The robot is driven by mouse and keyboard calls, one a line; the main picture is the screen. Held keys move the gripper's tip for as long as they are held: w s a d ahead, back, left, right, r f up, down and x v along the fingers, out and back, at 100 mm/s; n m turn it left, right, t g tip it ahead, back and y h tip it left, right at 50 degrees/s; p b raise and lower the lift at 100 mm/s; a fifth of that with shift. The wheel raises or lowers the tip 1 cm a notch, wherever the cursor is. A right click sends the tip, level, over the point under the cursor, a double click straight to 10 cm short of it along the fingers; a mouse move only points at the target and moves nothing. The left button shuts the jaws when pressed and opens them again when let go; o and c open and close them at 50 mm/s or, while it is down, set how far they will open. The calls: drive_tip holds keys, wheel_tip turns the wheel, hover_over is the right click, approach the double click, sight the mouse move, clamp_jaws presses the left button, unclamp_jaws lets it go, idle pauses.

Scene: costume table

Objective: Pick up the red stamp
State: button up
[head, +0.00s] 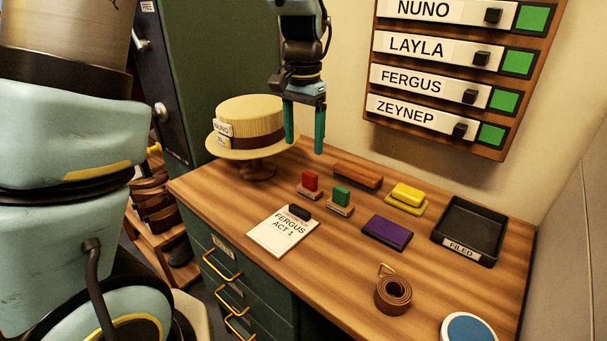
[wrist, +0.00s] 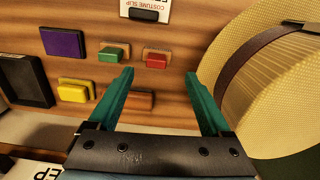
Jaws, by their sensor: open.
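The red stamp (head: 310,180) stands on the wooden desk, a red block on a brown base. In the wrist view the red stamp (wrist: 156,60) shows ahead of the fingers, about midway between them. A green stamp (head: 341,196) stands just right of it in the head view, and left of it in the wrist view (wrist: 111,54). My gripper (head: 305,147) is open and empty, above the back of the desk, with its teal fingers pointing down. In the wrist view the gripper (wrist: 163,78) has its fingers spread wide, apart from the stamp.
A straw hat (head: 250,120) on a stand is left of my gripper. A brown block (head: 357,176), yellow block (head: 408,195), purple block (head: 387,232), black tray (head: 468,229), coiled belt (head: 393,295) and paper slip (head: 282,232) lie on the desk. A name board (head: 445,65) hangs behind.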

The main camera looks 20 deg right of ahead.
sight(310, 174)
drive_tip(key=shift+d+f+m, duration=0.1)
drive_tip(key=shift+d+m, duration=0.2)
drive_tip(key=shift+d, duration=0.55)
drive_tip(key=f+p, duration=0.3)
drive_tip(key=f, duration=0.7)
drive_tip(key=shift+w+f, duration=0.1)
drive_tip(key=shift+w, duration=0.1)
drive_tip(key=shift+c, duration=0.4)
clamp_jaws()
